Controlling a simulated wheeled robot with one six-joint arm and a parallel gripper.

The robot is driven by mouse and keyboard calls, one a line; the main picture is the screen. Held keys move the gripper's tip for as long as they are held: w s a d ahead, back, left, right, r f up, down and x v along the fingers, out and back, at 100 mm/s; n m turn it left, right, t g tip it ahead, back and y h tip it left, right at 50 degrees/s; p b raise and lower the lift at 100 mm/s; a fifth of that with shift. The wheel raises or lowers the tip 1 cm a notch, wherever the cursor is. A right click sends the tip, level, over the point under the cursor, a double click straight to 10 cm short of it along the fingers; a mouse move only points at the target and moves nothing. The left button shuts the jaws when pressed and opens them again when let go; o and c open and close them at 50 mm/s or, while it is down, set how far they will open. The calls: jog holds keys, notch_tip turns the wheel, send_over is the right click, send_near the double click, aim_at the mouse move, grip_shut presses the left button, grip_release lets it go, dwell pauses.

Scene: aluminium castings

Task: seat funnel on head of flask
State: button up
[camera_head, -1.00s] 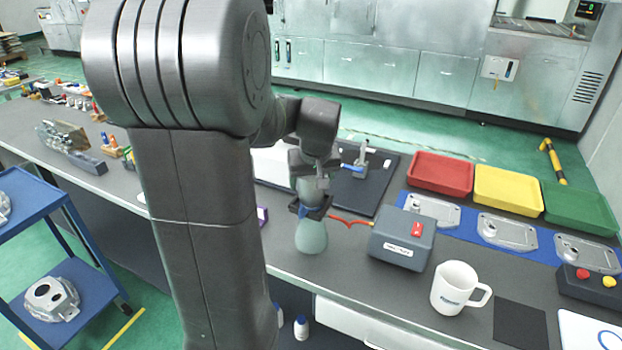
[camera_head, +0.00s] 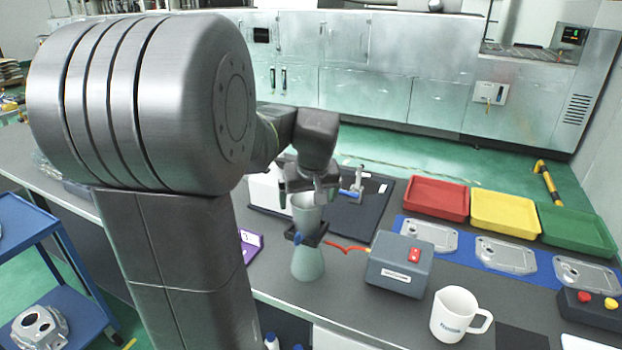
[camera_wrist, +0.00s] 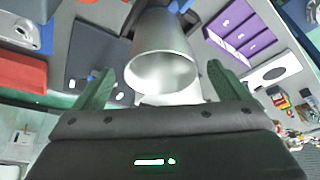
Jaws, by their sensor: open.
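The pale green-grey flask (camera_head: 308,264) stands on the bench, with a dark clamp (camera_head: 312,236) around its upper part. The grey metal funnel (camera_head: 306,214) stands upright above the clamp, wide mouth up, in line with the flask. The clamp hides the joint between them, so I cannot see how deep the funnel sits. My gripper (camera_head: 310,192) is just above the funnel's rim, open and empty. In the wrist view the funnel (camera_wrist: 163,62) appears between the two spread green fingers of my gripper (camera_wrist: 160,70), apart from both.
A grey box (camera_head: 400,264) with a red switch stands right of the flask, with a red cable by the clamp. A white mug (camera_head: 455,314) is nearer. Red (camera_head: 437,198), yellow and green trays are at the right. A purple holder (camera_head: 250,244) lies to the left.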

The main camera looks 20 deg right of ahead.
aim_at(307, 206)
jog(key=v, duration=0.9)
jog(key=shift+r, duration=0.15)
jog(key=x, duration=1.3)
jog(key=shift+f, duration=0.4)
jog(key=shift+r+p, duration=0.3)
jog(key=shift+p, duration=0.1)
jog(key=shift+f, duration=0.1)
